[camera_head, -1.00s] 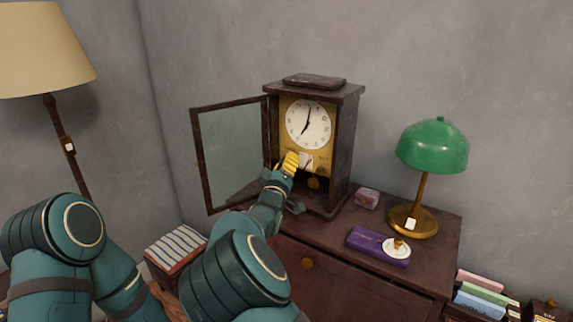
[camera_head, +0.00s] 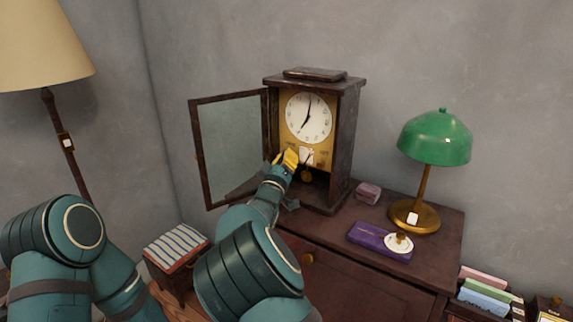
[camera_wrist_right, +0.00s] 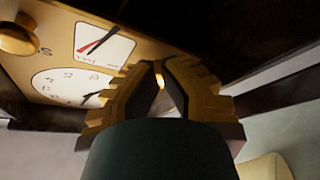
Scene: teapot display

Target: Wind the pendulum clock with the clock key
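The pendulum clock (camera_head: 345,150) stands upright on a dark wooden cabinet, its glass door (camera_head: 230,150) swung open to the left. It has a white dial (camera_head: 309,117), a brass plate and a pendulum bob (camera_head: 306,175). My right gripper (camera_head: 287,158) is at the brass plate below the dial, left of a small white card (camera_head: 306,155). In the right wrist view its fingertips (camera_wrist_right: 160,66) nearly meet, with a small brass piece (camera_wrist_right: 160,80) between them, seemingly the clock key, mostly hidden. Contact with the clock is unclear. My left gripper is out of view.
A green lamp (camera_head: 435,138), a purple case (camera_head: 372,238) with a white round piece (camera_head: 398,243), and a small pinkish box (camera_head: 368,193) are on the cabinet (camera_head: 340,285). A striped stool (camera_head: 175,245) and floor lamp (camera_head: 40,45) stand left; books (camera_head: 485,295) lie right.

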